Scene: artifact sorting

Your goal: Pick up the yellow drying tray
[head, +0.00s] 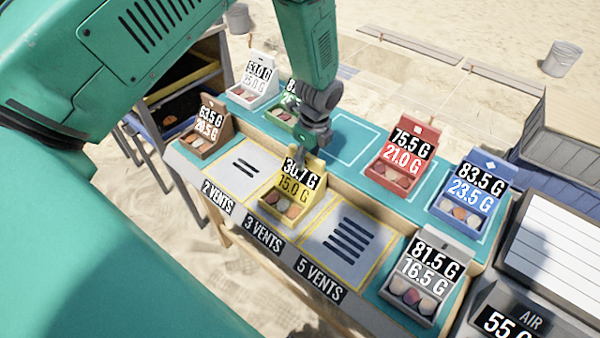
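The yellow drying tray (283,206) stands upright over the middle vented panel, above the "3 VENTS" label. Its back plate reads 30.7 G and 15.0 G, and several small round pieces lie in its front. My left gripper (303,155) points down from above at the top edge of that back plate. Its dark fingers overlap the plate's edge in the picture. They are small and partly hidden, so I cannot tell whether they are closed on it. My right gripper is not in view.
White (252,84), green (282,116), brown (205,133), red (397,165), blue (466,203) and grey (418,285) trays stand around on the table. The two-vent (240,168) and five-vent (350,245) panels are bare. A grey scale (515,312) is at lower right.

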